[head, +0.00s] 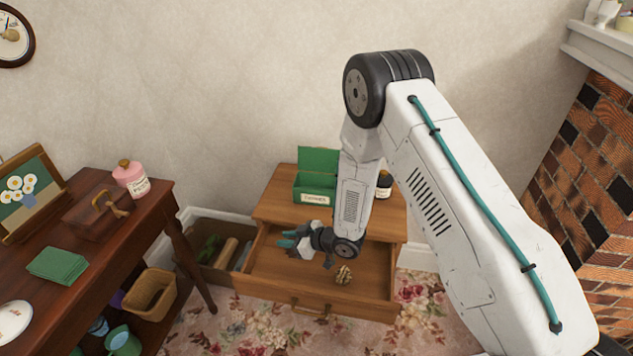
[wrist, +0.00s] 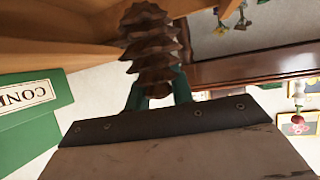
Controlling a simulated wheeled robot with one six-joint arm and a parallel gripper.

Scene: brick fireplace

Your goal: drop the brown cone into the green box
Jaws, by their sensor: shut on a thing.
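The brown cone (wrist: 150,45) is between the teal fingers of my gripper (wrist: 158,90) in the wrist view, its ridged scales reaching past the tips. My gripper also shows in the head view (head: 287,239), pointing left above the open drawer; I cannot make out the held cone there. The green box (head: 316,190) stands open on top of the wooden cabinet, lid raised at the back and a pale label on its front. It is behind my gripper, partly covered by my arm. Its green side and label also show in the wrist view (wrist: 30,105).
A lighter cone (head: 343,275) lies in the open drawer (head: 270,267). A dark bottle (head: 384,184) stands on the cabinet, right of my forearm. A dark table (head: 95,225) with a pink jar (head: 131,179) is at left; a brick fireplace (head: 590,170) is at right.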

